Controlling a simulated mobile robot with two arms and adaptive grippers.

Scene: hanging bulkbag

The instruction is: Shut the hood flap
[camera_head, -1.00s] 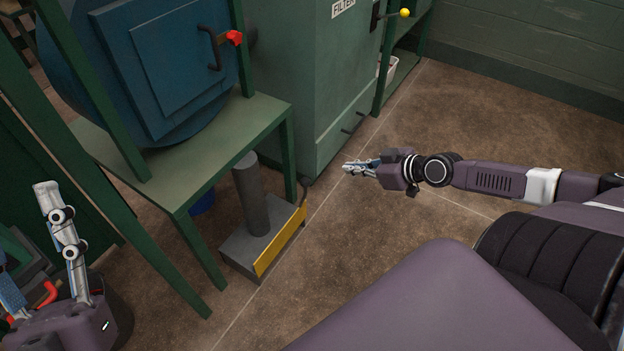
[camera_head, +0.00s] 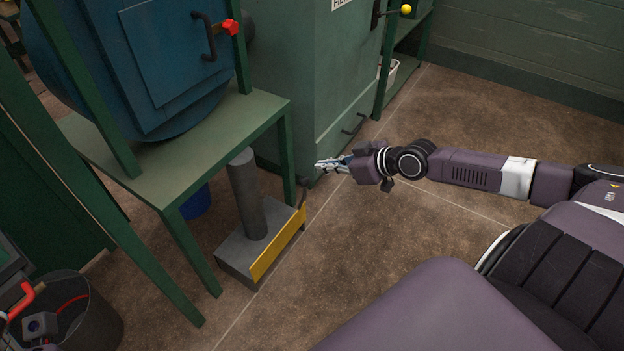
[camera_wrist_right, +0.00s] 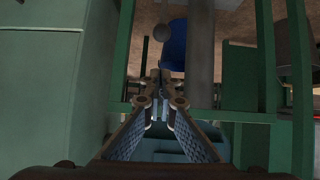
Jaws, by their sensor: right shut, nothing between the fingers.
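A blue square panel (camera_head: 185,45), which looks like the hood flap, sits on the front of the round blue hood (camera_head: 75,60). It appears to lie flat against the hood, but I cannot tell whether it is fully shut. A dark handle (camera_head: 208,38) and a red knob (camera_head: 229,27) are at its right side. My right gripper (camera_head: 322,165) is shut and empty, well below and right of the panel, in front of the green cabinet. Its fingers also show in the right wrist view (camera_wrist_right: 160,100). My left gripper's fingers are out of view at the lower left.
The hood stands above a green table (camera_head: 190,140). A grey post on a base with a yellow plate (camera_head: 278,243) stands on the floor. A green filter cabinet (camera_head: 330,80) is behind my right gripper. A dark bin (camera_head: 95,315) is at lower left. Floor at right is clear.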

